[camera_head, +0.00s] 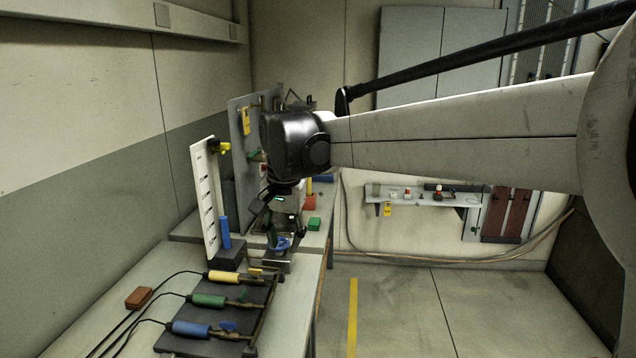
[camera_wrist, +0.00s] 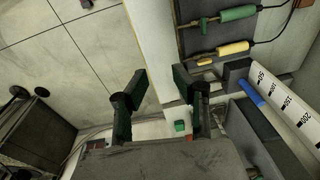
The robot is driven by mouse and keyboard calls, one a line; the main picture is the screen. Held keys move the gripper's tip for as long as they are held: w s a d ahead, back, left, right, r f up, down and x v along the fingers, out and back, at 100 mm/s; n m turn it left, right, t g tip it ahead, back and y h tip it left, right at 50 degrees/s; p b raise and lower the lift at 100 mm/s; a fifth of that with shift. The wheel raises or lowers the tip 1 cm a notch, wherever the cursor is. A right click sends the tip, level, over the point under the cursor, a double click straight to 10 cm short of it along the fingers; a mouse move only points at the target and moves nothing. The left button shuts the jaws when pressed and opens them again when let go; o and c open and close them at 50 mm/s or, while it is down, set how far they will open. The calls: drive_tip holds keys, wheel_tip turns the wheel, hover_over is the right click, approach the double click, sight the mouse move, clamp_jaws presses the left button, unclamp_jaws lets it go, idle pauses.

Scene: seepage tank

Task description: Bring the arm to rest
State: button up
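My gripper (camera_head: 280,232) hangs from the end of my outstretched arm, fingers downward, over the bench (camera_head: 285,325) near its far end. In the wrist view my gripper (camera_wrist: 160,82) has its two dark fingers well apart, with nothing held between them. In the head view a small blue object (camera_head: 283,243) on a grey block (camera_head: 277,263) shows right by the fingertips; I cannot tell whether they touch.
A dark rack (camera_head: 232,313) with yellow, green and blue-handled corded tools lies in front. A white scale board (camera_head: 205,200) with a blue cylinder (camera_head: 224,233) stands left of my gripper. A green block (camera_head: 314,224) lies behind. Open floor (camera_head: 400,310) is at right.

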drive_tip(key=s+d+r+t, duration=0.1)
drive_tip(key=s+d, duration=0.4)
drive_tip(key=d, duration=0.4)
drive_tip(key=s+d+t, duration=0.2)
drive_tip(key=s+d, duration=0.4)
drive_tip(key=d, duration=0.2)
drive_tip(key=s+d+f+n+t, duration=0.1)
drive_tip(key=s+d+f, duration=0.3)
drive_tip(key=s, duration=0.3)
drive_tip(key=s+d+f+n+t, duration=0.1)
drive_tip(key=s+d+f, duration=0.2)
drive_tip(key=s+d, duration=0.3)
drive_tip(key=shift+s+d+f+t+h, duration=0.35)
drive_tip(key=shift+d+t+h, duration=0.05)
drive_tip(key=shift+d, duration=0.4)
idle(0.4)
